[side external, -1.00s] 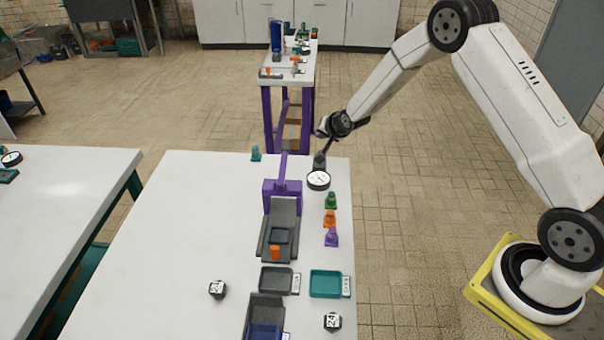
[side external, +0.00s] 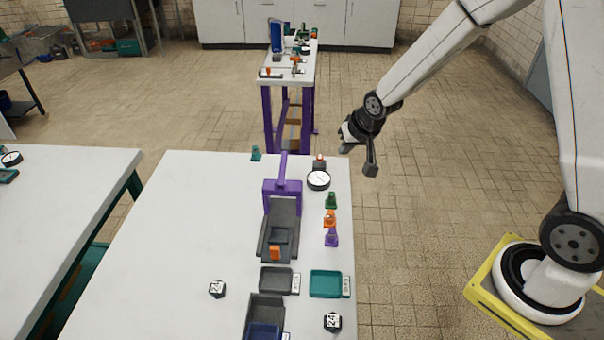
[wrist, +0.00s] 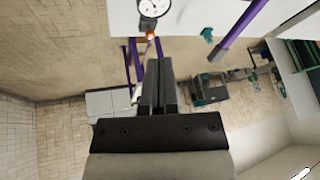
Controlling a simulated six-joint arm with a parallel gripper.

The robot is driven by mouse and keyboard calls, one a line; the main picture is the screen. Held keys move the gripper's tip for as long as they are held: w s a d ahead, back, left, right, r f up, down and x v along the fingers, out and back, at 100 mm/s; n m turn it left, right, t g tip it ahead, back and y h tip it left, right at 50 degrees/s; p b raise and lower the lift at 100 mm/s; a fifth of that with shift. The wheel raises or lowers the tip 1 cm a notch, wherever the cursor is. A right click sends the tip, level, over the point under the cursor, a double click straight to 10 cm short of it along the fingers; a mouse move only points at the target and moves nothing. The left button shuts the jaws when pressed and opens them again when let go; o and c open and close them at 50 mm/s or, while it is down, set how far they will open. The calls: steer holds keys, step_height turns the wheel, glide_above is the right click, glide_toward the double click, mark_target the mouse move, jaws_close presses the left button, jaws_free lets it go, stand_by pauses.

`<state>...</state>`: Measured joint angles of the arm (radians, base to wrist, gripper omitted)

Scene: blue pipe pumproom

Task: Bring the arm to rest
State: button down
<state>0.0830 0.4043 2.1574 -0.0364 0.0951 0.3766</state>
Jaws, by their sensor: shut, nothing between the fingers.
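My gripper (side external: 371,170) is shut and empty. In the side external view it hangs in the air just off the right edge of the white table (side external: 180,215), near the far right corner. In the wrist view my gripper (wrist: 160,62) shows its two fingers together with nothing between them. A round white dial gauge (side external: 318,180) stands at the table's far right corner, apart from the gripper. It also shows at the top of the wrist view (wrist: 153,6).
A purple-handled device (side external: 283,193) stands mid-table. Green, orange and purple small pieces (side external: 331,218) line the right side. A grey tray (side external: 278,279) and a teal tray (side external: 325,283) lie nearer. A purple-legged table (side external: 268,115) stands behind.

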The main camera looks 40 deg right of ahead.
steer(key=s+a+r+n+g, duration=0.1)
steer(key=s+a+n, duration=0.1)
steer(key=s, duration=0.6)
steer(key=s+a+r+n+g, duration=0.1)
steer(key=s+n+g, duration=0.1)
steer(key=s, duration=0.6)
steer(key=shift+s+a+n, duration=0.15)
steer(key=shift+a+n, duration=0.25)
